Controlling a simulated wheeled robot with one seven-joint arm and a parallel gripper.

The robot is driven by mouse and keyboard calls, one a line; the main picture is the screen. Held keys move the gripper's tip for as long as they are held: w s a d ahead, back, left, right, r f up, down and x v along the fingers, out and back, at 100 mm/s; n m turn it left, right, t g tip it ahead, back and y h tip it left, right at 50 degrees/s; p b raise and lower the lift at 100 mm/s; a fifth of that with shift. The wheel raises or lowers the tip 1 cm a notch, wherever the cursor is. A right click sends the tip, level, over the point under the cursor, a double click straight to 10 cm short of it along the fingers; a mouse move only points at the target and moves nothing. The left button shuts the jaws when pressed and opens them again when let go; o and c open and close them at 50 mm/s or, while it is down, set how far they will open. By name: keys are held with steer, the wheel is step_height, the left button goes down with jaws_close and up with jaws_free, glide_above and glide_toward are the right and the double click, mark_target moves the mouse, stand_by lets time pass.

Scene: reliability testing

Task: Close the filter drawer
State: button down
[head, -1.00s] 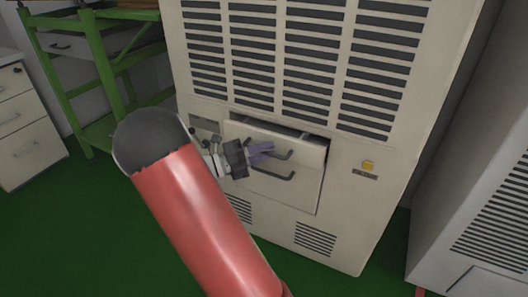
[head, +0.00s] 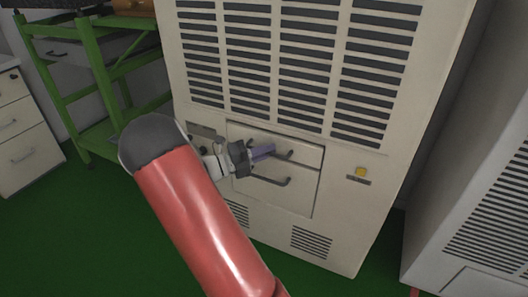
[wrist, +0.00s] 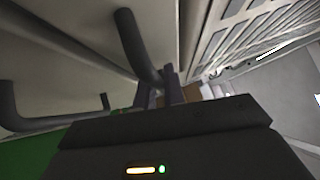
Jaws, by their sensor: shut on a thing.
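The filter drawer (head: 305,152) is the upper of two drawer fronts in the beige cabinet (head: 345,215). In the head view its front looks flush or nearly flush with the cabinet face, with no open gap showing above it. My gripper (head: 268,151) is at the drawer's dark bar handle (head: 289,156), with its purple fingers shut on the handle. In the wrist view the handle (wrist: 134,45) runs down to between the fingers (wrist: 165,90). The lower drawer front (head: 300,190) sits just below with its own dark handle (head: 270,180).
Louvred vents (head: 290,65) fill the cabinet face above the drawers. A green rack (head: 95,85) and a white drawer unit (head: 25,140) stand at the left, and another vented cabinet (head: 480,230) at the right. Green floor (head: 80,240) is clear in front.

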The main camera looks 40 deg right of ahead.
steer(key=c, duration=1.5)
jaws_free()
steer(key=shift+d, duration=0.2)
steer(key=shift+f, duration=0.1)
steer(key=v, duration=0.8)
